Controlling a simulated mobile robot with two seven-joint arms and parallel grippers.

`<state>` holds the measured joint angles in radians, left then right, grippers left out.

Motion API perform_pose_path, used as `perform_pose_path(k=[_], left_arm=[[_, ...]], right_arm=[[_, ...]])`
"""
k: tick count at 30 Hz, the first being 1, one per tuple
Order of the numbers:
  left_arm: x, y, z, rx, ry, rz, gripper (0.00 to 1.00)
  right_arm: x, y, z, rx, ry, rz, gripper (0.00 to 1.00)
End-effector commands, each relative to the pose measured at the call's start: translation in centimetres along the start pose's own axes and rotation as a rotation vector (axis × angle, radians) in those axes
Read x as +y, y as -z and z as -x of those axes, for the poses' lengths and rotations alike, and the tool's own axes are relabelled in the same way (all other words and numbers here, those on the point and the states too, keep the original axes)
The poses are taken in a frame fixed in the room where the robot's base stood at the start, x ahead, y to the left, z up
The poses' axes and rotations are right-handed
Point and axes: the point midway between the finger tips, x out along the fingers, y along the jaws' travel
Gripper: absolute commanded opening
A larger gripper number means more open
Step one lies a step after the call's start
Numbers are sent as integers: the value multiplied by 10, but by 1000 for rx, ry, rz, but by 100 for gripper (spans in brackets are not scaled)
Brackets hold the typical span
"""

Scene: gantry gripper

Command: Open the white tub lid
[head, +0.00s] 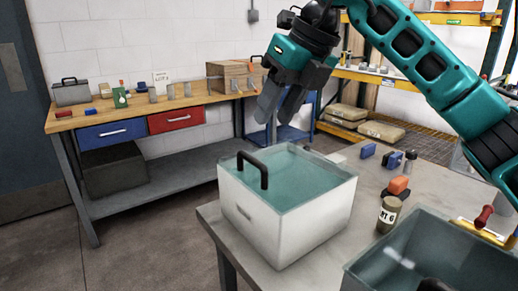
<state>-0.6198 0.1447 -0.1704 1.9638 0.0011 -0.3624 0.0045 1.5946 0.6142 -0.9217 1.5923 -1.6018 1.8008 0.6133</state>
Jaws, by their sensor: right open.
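The white tub (285,229) stands on the near grey table, upright. Its top shows a flat, see-through teal lid (300,180) that appears level with the rim. A black arched handle (254,167) stands near the lid's left side. My right gripper (278,114) is above and behind the tub, pointing down. Its two grey fingers are apart with nothing between them, clear of the handle and the lid. My left gripper is not in view.
A wooden workbench (150,108) stands behind at left.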

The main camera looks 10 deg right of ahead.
Motion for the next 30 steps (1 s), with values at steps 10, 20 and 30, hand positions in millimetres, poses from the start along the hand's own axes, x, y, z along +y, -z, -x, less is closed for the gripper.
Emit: perform_pose_path(k=[10,20,30], left_arm=[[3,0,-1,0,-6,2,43],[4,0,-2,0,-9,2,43],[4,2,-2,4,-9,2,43]], right_arm=[[0,1,-70,3,-1,0,40],[0,0,-90,0,0,0,40],[0,0,-89,0,0,0,27]])
